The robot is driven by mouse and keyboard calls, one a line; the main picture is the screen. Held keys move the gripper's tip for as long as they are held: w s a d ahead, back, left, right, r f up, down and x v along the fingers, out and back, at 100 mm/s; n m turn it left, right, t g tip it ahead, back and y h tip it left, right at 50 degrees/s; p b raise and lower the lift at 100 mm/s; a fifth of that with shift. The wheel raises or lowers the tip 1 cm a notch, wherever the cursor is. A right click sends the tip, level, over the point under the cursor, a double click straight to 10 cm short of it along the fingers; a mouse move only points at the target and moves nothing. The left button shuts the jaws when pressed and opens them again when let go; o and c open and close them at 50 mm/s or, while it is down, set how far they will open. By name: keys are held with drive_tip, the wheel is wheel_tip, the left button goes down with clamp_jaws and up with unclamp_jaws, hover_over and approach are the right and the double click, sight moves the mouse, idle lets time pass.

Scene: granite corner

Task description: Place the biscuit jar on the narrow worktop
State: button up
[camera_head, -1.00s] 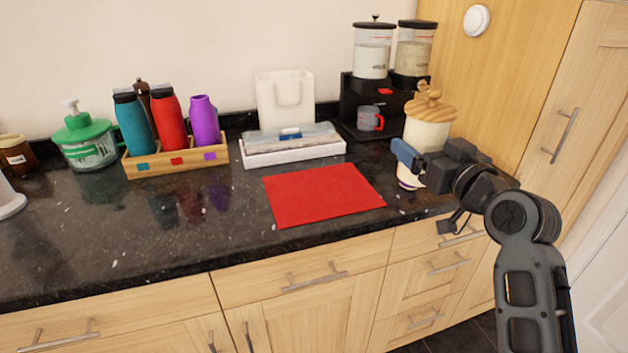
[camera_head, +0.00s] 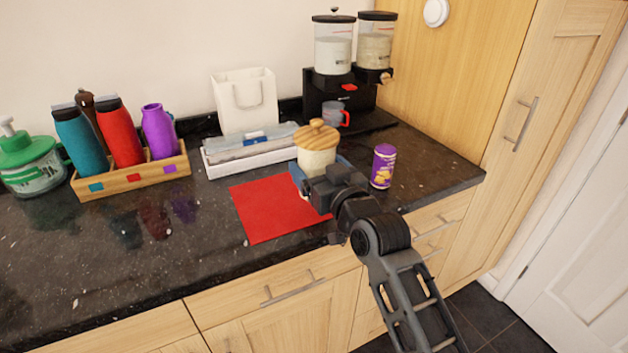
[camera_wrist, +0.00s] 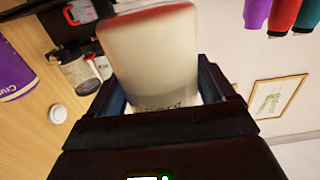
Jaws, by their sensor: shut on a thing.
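The biscuit jar (camera_head: 316,158) is cream with a wooden lid and knob. My gripper (camera_head: 312,184) is shut on it in the head view, over the right part of the red mat. In the wrist view the jar (camera_wrist: 155,60) fills the space between my gripper's two fingers (camera_wrist: 165,95), with part of its lettering showing and a red tint on its end. My gripper hides the jar's lower part in the head view, so I cannot tell there whether its base touches the mat. The dark speckled worktop (camera_head: 150,270) runs along the wall.
A purple canister (camera_head: 383,166) stands just right of the jar. A white tray (camera_head: 225,165) with a white bag behind it is at the back. A dispenser (camera_head: 345,90) with a mug stands at the back right. A wooden caddy (camera_head: 130,178) holds bottles at left. The front left worktop is clear.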

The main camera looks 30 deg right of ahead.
drive_tip(key=shift+w+a+f, duration=0.15)
drive_tip(key=shift+a+f, duration=0.15)
drive_tip(key=shift+f, duration=1.75)
drive_tip(key=shift+f, duration=0.15)
drive_tip(key=o, duration=1.3)
drive_tip(key=s+b, duration=0.1)
drive_tip(key=s, duration=1.1)
